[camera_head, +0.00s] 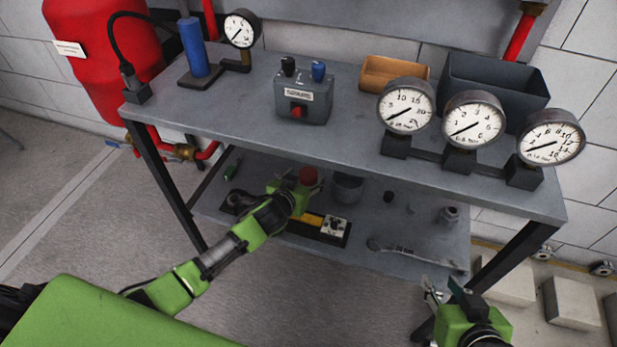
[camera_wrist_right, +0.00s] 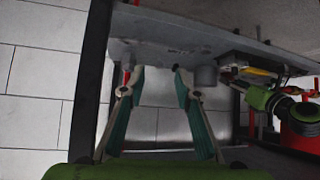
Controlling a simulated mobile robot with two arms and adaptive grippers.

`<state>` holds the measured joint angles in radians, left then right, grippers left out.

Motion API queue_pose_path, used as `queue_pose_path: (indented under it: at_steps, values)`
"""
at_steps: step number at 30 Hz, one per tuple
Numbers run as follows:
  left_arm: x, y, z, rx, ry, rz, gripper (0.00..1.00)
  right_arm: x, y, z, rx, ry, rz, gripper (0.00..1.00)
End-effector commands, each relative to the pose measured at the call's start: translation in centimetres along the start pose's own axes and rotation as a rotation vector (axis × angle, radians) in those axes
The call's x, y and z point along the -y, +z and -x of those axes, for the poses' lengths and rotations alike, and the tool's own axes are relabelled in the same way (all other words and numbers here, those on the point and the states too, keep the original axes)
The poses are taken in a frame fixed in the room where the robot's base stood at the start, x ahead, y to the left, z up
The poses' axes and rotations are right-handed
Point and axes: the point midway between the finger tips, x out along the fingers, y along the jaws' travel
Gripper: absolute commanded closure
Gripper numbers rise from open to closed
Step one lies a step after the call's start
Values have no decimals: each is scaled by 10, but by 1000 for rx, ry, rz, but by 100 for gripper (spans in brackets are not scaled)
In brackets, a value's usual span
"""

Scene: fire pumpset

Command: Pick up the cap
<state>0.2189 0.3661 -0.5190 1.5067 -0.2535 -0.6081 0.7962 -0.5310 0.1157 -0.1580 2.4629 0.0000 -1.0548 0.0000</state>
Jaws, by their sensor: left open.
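I cannot tell for sure which thing is the cap. A round red piece (camera_head: 308,176) is on the lower shelf, right by my left gripper (camera_head: 296,184), which partly covers that spot; contact cannot be told. The left gripper is open. A small dark round piece (camera_head: 388,196) lies further right on the shelf, next to a grey cup (camera_head: 347,188). My right gripper (camera_head: 443,288) is in front of the shelf's right end, below it in the picture. In the right wrist view its fingers (camera_wrist_right: 159,73) are apart with nothing between them.
The lower shelf (camera_head: 365,225) also holds a wrench (camera_head: 405,250), a metal fitting (camera_head: 448,215) and a yellow-black tool (camera_head: 318,224). The upper tabletop (camera_head: 340,140) overhangs it, with several gauges, a control box (camera_head: 303,93) and bins. Table legs stand at both sides.

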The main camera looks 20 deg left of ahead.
Motion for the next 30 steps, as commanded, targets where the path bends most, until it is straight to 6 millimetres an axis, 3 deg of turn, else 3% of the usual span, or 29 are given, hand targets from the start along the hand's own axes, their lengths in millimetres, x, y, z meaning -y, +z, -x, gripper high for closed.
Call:
queue_pose_path:
  at_steps: [9, 20, 25, 30]
  values:
    - [-1, 2, -24, -1, 0, -1, 43, 8, -58, -3, -252, -16, 2, 70]
    - [-1, 1, -27, -1, 0, 0, 43, 9, -69, -1, -296, -18, 2, 70]
    - [-1, 1, -27, -1, 0, -1, 84, 9, -68, -1, -295, -18, 2, 70]
    - [-1, 0, -27, -2, 1, -1, 86, 9, -68, -1, -295, -18, 2, 70]
